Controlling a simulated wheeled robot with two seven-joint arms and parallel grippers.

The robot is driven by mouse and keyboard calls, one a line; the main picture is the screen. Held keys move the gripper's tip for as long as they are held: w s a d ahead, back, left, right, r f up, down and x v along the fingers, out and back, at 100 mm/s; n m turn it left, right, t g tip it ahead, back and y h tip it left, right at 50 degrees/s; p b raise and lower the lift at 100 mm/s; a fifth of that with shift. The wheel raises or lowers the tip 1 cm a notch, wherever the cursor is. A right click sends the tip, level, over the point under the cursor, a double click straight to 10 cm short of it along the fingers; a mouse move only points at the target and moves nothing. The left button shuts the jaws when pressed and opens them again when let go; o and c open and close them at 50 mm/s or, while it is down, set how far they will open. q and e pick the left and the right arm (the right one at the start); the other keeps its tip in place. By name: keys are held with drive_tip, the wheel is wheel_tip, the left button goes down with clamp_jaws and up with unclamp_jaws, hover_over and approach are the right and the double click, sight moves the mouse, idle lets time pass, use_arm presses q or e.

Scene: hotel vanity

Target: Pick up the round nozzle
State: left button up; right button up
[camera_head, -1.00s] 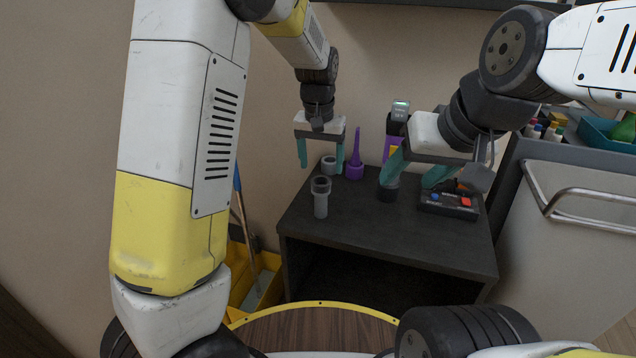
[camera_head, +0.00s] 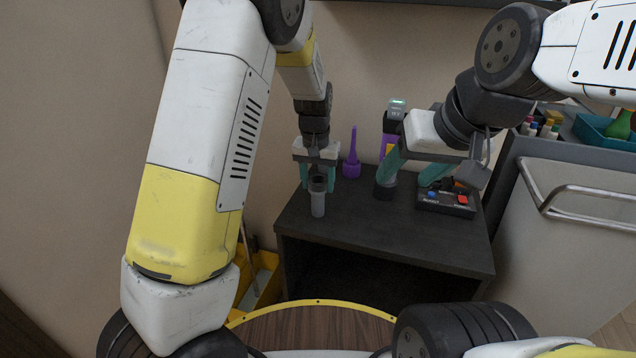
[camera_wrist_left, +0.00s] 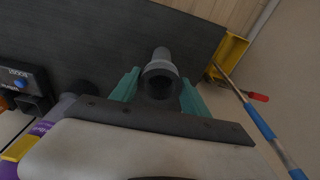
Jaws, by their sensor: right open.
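A grey, tube-shaped nozzle (camera_head: 318,204) with a dark, flared round top stands upright near the left side of the dark cabinet top. In the left wrist view its open round mouth (camera_wrist_left: 160,78) lies between the two teal fingers. My left gripper (camera_head: 318,177) is open, with one finger on each side of the nozzle and a gap showing. I cannot tell how deep the fingers reach beside it. A short grey ring-shaped piece seen earlier behind it is now hidden by this gripper. My right gripper (camera_head: 411,174) is open over the right part of the cabinet top.
A purple pointed nozzle (camera_head: 351,167) stands just right of my left gripper. A dark cylinder (camera_head: 384,192) stands below one right finger. A control box (camera_head: 446,203) with blue and red buttons lies at the right. The front of the cabinet top (camera_head: 380,238) is clear.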

use_arm(q)
drive_tip(key=c, duration=0.9)
drive_tip(key=shift+r, duration=0.1)
